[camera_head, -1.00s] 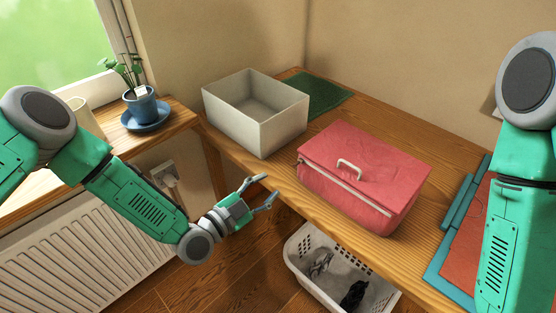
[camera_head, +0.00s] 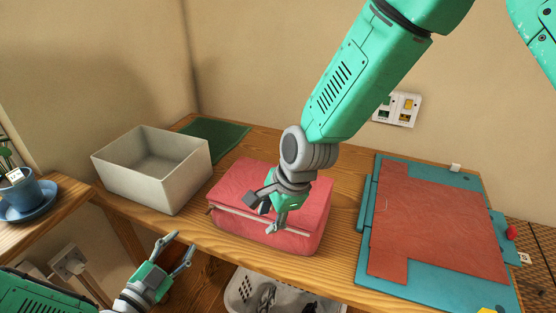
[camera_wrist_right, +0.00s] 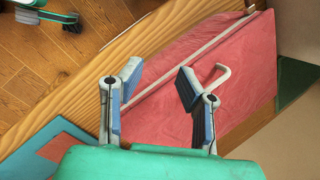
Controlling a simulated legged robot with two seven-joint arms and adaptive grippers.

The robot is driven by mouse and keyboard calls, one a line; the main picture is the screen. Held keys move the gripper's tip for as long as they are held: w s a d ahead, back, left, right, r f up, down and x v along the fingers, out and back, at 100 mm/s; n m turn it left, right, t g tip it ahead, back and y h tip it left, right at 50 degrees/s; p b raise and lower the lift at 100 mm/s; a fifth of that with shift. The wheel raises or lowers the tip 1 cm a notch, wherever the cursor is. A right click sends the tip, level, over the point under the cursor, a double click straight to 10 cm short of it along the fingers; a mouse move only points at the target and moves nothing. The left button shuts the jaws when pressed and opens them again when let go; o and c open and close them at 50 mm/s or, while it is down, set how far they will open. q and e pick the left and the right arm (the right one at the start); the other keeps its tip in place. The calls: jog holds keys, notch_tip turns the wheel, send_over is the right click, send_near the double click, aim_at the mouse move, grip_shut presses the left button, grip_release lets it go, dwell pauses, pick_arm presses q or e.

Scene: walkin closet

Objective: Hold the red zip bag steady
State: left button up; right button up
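The red zip bag (camera_head: 240,185) lies on the wooden shelf, its pale zip running along the front. It fills much of the right wrist view (camera_wrist_right: 240,60), where its white handle (camera_wrist_right: 213,75) stands beside one finger. My right gripper (camera_head: 262,214) is over the bag's front top area and hides the handle in the head view. Its fingers are apart with nothing between them in the right wrist view (camera_wrist_right: 160,78); I cannot tell whether they touch the bag. My left gripper (camera_head: 180,247) is open and empty, in front of the shelf edge, left of the bag.
An open pale box (camera_head: 180,178) stands left of the bag, with a green mat (camera_head: 222,137) behind it. A teal board with a red sheet (camera_head: 430,220) lies to the right. A white basket (camera_head: 240,290) sits below the shelf. A potted plant's blue saucer (camera_head: 38,208) is far left.

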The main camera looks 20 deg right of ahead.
jog(key=w+d+r+m, duration=0.4)
jog(key=w+r+m, duration=0.1)
jog(key=r+m, duration=0.5)
jog(key=shift+n, duration=0.3)
jog(key=x, duration=1.3)
jog(key=shift+w+a, duration=0.1)
jog(key=shift+a, duration=0.3)
jog(key=shift+r, duration=0.1)
